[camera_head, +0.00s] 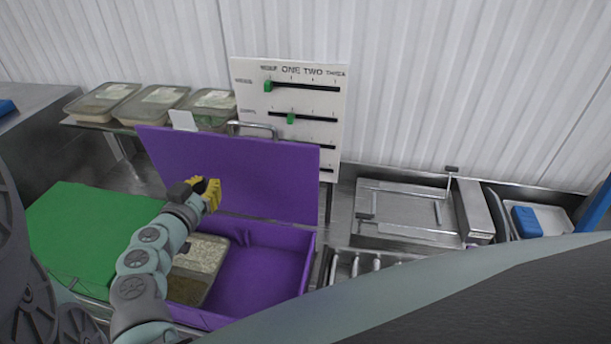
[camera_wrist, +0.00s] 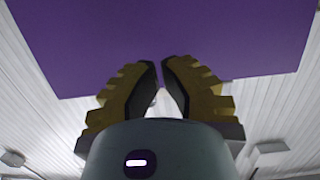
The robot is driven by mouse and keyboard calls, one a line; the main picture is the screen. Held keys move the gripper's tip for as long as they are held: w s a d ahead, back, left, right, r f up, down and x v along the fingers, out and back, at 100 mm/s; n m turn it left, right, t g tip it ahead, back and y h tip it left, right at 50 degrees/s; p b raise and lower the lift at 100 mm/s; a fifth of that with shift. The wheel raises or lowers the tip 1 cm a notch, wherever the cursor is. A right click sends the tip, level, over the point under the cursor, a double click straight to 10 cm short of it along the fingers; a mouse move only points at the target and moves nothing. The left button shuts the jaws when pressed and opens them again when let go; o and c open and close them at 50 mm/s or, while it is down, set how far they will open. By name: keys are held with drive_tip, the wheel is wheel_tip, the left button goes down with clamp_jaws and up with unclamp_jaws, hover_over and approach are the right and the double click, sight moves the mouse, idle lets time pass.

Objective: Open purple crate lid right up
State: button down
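The purple crate (camera_head: 301,275) stands in front of the counter in the head view. Its purple lid (camera_head: 265,175) is raised, standing steeply up along the crate's back side. The lid also fills the top of the wrist view (camera_wrist: 165,35). My gripper (camera_head: 213,190) is in front of the lid's face, above the crate; whether it touches the lid cannot be told. Its yellow fingers (camera_wrist: 161,62) are nearly together in the wrist view, with only a narrow gap and nothing held between them. A metal handle (camera_head: 252,127) shows at the lid's top edge.
A clear container (camera_head: 202,252) sits inside the crate at the left. A green surface (camera_head: 85,225) lies left of the crate. Behind the lid stand a white slider board (camera_head: 310,105) and several lidded containers (camera_head: 105,98). A metal scale-like device (camera_head: 405,205) is to the right.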

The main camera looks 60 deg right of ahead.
sight(226, 161)
drive_tip(key=b+x, duration=0.2)
drive_tip(key=x, duration=0.3)
drive_tip(key=shift+f, duration=0.1)
drive_tip(key=shift+r+b+x, duration=0.15)
drive_tip(key=shift+b+x, duration=0.15)
drive_tip(key=shift+x, duration=0.6)
drive_tip(key=shift+r+b+x, duration=0.15)
drive_tip(key=shift+b+x, duration=0.15)
drive_tip(key=shift+x, duration=0.6)
drive_tip(key=shift+r+b+x, duration=0.1)
drive_tip(key=shift+b+x, duration=0.3)
drive_tip(key=shift+x, duration=0.35)
drive_tip(key=shift+r+b+x, duration=0.15)
drive_tip(key=shift+b+x, duration=0.25)
drive_tip(key=shift+x, duration=0.35)
drive_tip(key=shift+b+x, duration=0.85)
drive_tip(key=shift+x, duration=0.3)
drive_tip(key=shift+w+d+f, duration=0.1)
drive_tip(key=shift+w+d, duration=0.1)
drive_tip(key=shift+d, duration=0.05)
drive_tip(key=shift+f+b+v, duration=0.25)
drive_tip(key=shift+v, duration=1.4)
drive_tip(key=shift+f+b+v, duration=0.2)
drive_tip(key=shift+f+v, duration=0.1)
drive_tip(key=shift+v, duration=1.4)
drive_tip(key=shift+f+b+v, duration=0.25)
drive_tip(key=shift+v, duration=1.4)
drive_tip(key=shift+a, duration=0.15)
